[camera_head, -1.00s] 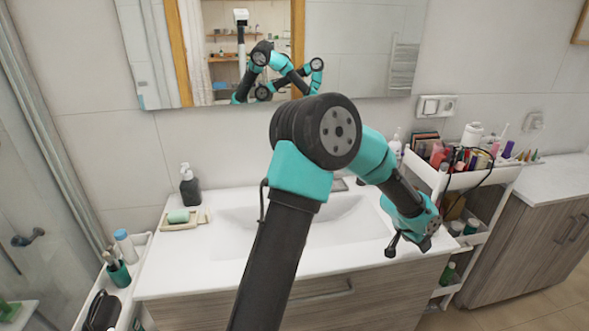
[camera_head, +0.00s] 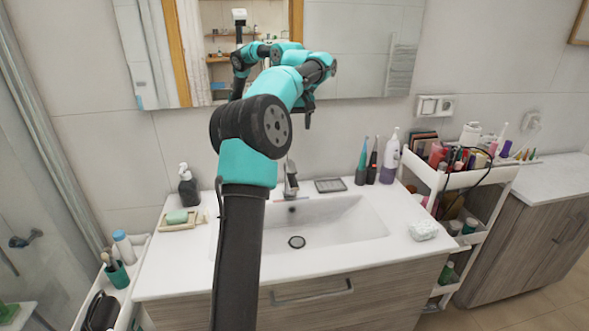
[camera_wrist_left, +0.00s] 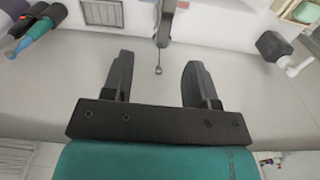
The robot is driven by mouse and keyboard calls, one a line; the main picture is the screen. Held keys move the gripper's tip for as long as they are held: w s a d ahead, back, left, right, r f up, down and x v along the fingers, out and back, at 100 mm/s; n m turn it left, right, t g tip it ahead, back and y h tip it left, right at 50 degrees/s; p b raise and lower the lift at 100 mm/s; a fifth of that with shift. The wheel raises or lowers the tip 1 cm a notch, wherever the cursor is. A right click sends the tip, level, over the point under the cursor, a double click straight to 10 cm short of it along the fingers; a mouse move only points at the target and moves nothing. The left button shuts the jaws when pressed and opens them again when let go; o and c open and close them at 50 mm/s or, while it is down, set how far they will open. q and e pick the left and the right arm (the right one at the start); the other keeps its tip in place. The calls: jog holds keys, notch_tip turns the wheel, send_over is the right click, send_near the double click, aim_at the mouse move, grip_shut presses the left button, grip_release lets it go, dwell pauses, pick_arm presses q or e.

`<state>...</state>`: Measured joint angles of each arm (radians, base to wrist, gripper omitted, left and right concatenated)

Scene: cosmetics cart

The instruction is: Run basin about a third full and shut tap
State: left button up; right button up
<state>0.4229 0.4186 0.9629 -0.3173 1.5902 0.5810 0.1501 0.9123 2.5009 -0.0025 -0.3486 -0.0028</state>
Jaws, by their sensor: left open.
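The white basin (camera_head: 345,220) is set in the vanity counter, with a dark round drain (camera_head: 296,242) at its bottom. No water shows in it. The metal tap (camera_head: 290,182) stands at the basin's back edge, partly close behind my arm. My left gripper (camera_head: 308,120) is up near the wall, above and behind the tap, pointing down. In the left wrist view its fingers (camera_wrist_left: 155,82) are apart with nothing between them. The tap (camera_wrist_left: 164,22) shows ahead of them there, with a thin rod ending in a small knob. My right gripper is out of view.
A dark soap bottle (camera_head: 188,186) and a dish with green soap (camera_head: 177,216) stand left of the basin. Toothbrushes (camera_head: 372,162) and a white-purple bottle (camera_head: 390,158) stand at the back right. A crumpled white item (camera_head: 424,230) lies on the right. The mirror (camera_head: 360,50) hangs behind.

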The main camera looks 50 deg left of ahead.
aim_at(293, 170)
pick_arm(q)
jog(key=shift+s+a+r, duration=0.35)
jog(key=shift+s+r, duration=0.2)
jog(key=shift+s, duration=0.1)
jog(key=shift+f, duration=0.1)
notch_tip(293, 170, down, 17)
jog(key=shift+f, duration=0.15)
dwell(0.5)
grip_shut()
dwell(0.3)
